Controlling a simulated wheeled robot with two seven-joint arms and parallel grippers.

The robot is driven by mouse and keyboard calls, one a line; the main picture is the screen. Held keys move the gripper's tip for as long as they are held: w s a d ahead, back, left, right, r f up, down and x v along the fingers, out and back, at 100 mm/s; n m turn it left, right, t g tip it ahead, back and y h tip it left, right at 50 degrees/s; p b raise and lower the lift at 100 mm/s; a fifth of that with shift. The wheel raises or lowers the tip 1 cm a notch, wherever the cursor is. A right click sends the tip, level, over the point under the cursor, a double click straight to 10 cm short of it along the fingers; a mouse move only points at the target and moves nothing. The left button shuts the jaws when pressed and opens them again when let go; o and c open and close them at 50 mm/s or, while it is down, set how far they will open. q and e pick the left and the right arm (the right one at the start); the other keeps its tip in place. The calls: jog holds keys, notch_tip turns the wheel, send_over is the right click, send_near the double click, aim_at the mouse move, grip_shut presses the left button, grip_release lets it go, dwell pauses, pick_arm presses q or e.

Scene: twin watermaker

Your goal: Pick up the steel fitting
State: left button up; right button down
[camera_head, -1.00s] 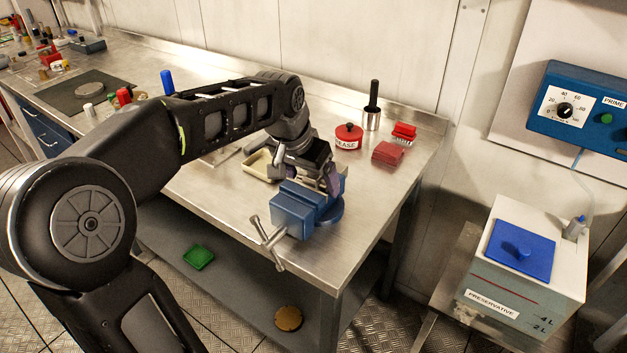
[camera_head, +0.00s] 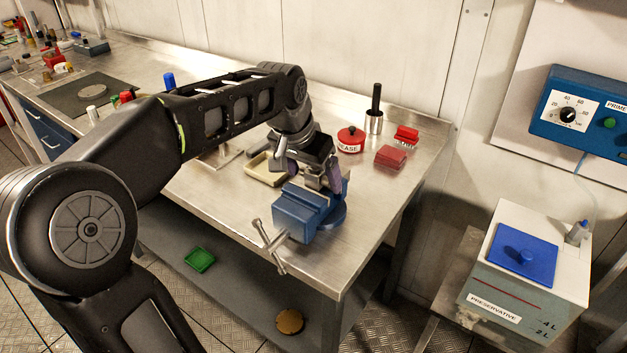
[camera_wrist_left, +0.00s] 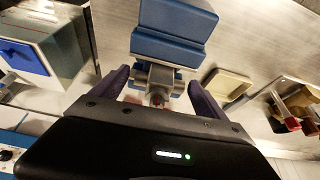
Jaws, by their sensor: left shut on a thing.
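My left gripper (camera_head: 333,178) is over the back of the blue bench vise (camera_head: 300,212), near the right end of the steel bench. In the left wrist view its two purple fingers (camera_wrist_left: 160,95) stand on either side of a grey metal piece, which I take for the steel fitting (camera_wrist_left: 158,76). The gripper is shut on it. The fitting lies right in front of the blue vise (camera_wrist_left: 170,45) in that view; I cannot tell whether they touch. My right gripper is not in view.
A cream tray (camera_head: 262,172) lies left of the vise. A red grease tin (camera_head: 350,140), a red block (camera_head: 390,157), a red brush (camera_head: 406,135) and a black-handled tool in a steel cup (camera_head: 374,118) stand behind. The preservative tank (camera_head: 540,280) is at right.

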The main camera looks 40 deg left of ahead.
aim_at(313, 172)
pick_arm(q)
notch_tip(313, 172, up, 8)
jog(key=shift+r, duration=0.1)
dwell(0.9)
